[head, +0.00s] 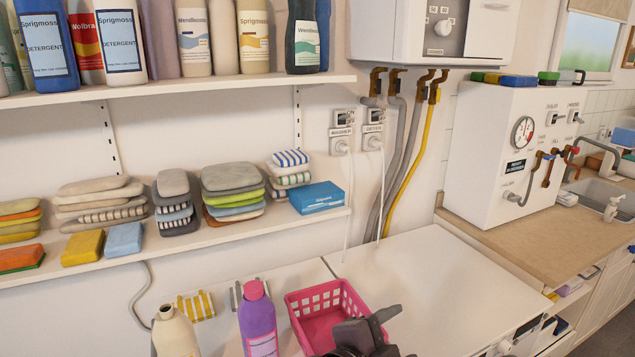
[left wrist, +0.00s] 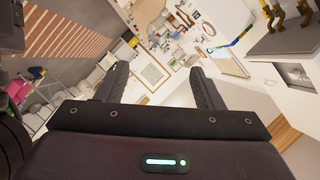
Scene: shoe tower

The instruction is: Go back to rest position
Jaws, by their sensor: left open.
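My left gripper (head: 372,328) shows at the bottom of the head view, dark and partly cut off by the frame edge. It overlaps the front right of the pink basket (head: 337,297) in the picture; I cannot tell whether they touch. In the left wrist view my left gripper (left wrist: 158,72) has its two black fingers well apart with nothing between them. That view looks out over the room at a tilt. My right gripper is in neither view.
A purple bottle (head: 259,318) and a cream bottle (head: 174,332) stand left of the basket. The white worktop (head: 440,285) to its right is clear. Shelves above hold folded cloths (head: 233,188), a blue box (head: 316,198) and detergent bottles (head: 122,40).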

